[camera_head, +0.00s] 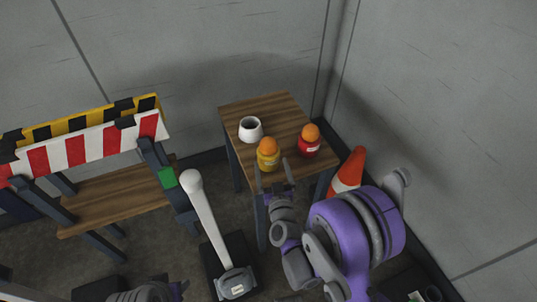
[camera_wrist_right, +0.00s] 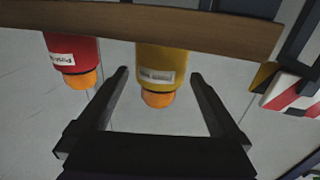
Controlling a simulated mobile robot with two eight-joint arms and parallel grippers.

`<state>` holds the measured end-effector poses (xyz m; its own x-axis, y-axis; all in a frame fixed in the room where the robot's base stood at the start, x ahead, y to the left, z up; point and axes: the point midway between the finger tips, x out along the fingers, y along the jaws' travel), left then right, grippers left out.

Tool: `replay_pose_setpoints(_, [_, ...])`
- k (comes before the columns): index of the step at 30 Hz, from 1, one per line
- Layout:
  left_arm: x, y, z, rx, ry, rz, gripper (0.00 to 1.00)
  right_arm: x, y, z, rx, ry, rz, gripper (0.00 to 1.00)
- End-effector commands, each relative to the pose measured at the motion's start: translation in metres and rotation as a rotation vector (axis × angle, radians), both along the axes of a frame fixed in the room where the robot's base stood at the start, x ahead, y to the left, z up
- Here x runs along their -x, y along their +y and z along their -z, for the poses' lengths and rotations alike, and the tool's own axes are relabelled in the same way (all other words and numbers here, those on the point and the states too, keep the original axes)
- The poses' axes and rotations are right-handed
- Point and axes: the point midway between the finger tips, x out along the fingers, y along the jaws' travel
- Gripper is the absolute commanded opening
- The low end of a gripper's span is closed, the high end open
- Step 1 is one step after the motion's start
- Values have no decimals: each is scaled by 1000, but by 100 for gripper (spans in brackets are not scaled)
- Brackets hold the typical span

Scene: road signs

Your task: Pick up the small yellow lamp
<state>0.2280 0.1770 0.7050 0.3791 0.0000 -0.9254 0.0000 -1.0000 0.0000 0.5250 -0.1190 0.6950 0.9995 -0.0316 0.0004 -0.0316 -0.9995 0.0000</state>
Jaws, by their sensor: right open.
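The small yellow lamp (camera_head: 267,161) has a yellow body and an orange dome, and stands upright near the front edge of the small wooden table (camera_head: 283,104). My right gripper (camera_head: 272,170) is open in front of the lamp, with a finger toward either side. In the right wrist view, which is upside down, the yellow lamp (camera_wrist_right: 160,62) shows between the two open fingers (camera_wrist_right: 159,78). The fingers look apart from it, with a gap on each side. My left gripper is not visible.
A similar red lamp (camera_head: 307,146) stands right of the yellow one, and a white cup (camera_head: 250,132) behind it to the left. A traffic cone (camera_head: 347,174) is beside the table. A striped barrier (camera_head: 90,145) and a white-topped post (camera_head: 205,215) stand left.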

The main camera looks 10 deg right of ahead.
Motion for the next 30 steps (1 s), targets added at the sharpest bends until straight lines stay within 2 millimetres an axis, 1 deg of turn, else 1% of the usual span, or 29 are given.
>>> replay_pose_setpoints(2, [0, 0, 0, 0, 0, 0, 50, -7, 0, 0, 1, 0, 0, 100])
replay_pose_setpoints(9, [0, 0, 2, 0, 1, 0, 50, -42, -1, 2, 1, 0, 1, 100])
replay_pose_setpoints(11, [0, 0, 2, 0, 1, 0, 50, -48, -1, 2, 1, 0, 1, 100])
replay_pose_setpoints(14, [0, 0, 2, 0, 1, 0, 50, -52, -1, 1, -1, 0, 1, 100])
replay_pose_setpoints(19, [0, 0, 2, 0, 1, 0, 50, -52, 0, 1, 0, 0, 0, 100])
replay_pose_setpoints(20, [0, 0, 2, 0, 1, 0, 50, -52, 0, 1, 0, 0, 0, 98])
replay_pose_setpoints(24, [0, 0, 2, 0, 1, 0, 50, -52, 0, 1, 0, 0, 0, 73])
replay_pose_setpoints(29, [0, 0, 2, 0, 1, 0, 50, -52, 0, 1, 0, 0, 0, 44])
replay_pose_setpoints(30, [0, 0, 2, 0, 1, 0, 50, -52, 0, 1, 0, 1, 0, 37])
